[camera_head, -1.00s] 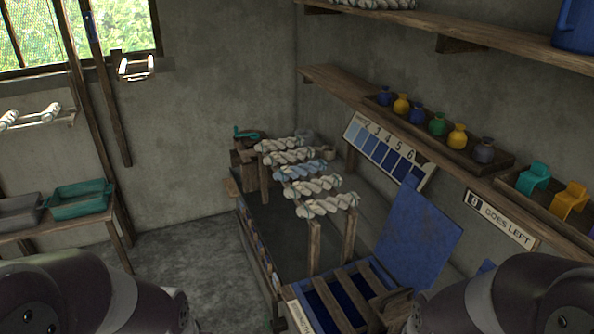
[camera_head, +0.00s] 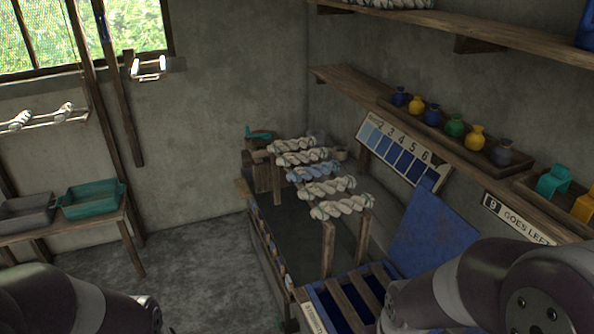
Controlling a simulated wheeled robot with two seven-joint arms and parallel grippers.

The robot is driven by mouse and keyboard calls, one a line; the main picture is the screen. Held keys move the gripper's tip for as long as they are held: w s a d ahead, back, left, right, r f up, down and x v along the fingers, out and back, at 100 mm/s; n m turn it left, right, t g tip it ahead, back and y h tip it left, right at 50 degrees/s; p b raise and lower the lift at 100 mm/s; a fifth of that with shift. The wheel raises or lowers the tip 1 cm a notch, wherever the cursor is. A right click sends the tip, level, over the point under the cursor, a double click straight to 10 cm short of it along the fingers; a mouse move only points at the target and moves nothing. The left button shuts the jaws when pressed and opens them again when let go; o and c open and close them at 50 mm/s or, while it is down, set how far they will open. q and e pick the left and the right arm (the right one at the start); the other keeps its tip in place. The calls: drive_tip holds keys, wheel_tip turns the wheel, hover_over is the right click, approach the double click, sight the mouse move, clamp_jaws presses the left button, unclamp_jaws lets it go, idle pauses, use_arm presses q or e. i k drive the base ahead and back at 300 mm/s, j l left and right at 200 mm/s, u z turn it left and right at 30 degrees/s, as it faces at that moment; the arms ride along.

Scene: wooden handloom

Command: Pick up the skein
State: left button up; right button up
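Several twisted skeins lie across a wooden rack in the middle of the view. The nearest is a white skein (camera_head: 342,207), with another white skein (camera_head: 326,188) behind it. A light blue skein (camera_head: 313,171) lies in the middle, and more white skeins (camera_head: 297,151) lie toward the back. Which one the task means I cannot tell. My left and right arms show at the bottom left and bottom right corners. Neither gripper's fingers are in view, and no arm touches a skein.
A blue vat (camera_head: 337,302) with wooden slats and a raised blue lid (camera_head: 432,235) stands below the rack. A numbered shade card (camera_head: 398,152) leans behind. Shelves with small jars (camera_head: 454,125) run along the right wall. Teal tray (camera_head: 91,199) sits on the left bench.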

sight(296, 176)
drive_tip(key=i+j+u, duration=0.25)
drive_tip(key=i+j, duration=0.2)
drive_tip(key=i+j+u, duration=0.2)
drive_tip(key=i+j, duration=0.2)
drive_tip(key=i, duration=0.2)
drive_tip(key=i+j+u, duration=0.25)
drive_tip(key=i, duration=0.3)
drive_tip(key=i+z, duration=0.35)
drive_tip(key=i+j+z, duration=0.15)
drive_tip(key=i+z, duration=0.2)
drive_tip(key=i+j+z, duration=0.2)
drive_tip(key=i+z, duration=0.25)
drive_tip(key=z, duration=0.35)
drive_tip(key=i+z, duration=0.1)
drive_tip(key=z, duration=0.35)
drive_tip(key=i+z, duration=0.15)
drive_tip(key=z, duration=0.25)
drive_tip(key=j+z, duration=0.1)
drive_tip(key=z, duration=0.35)
drive_tip(key=i+j+z, duration=0.15)
drive_tip(key=z, duration=0.3)
drive_tip(key=j+z, duration=0.1)
drive_tip(key=z, duration=0.35)
drive_tip(key=i+j+z, duration=0.3)
drive_tip(key=z, duration=0.2)
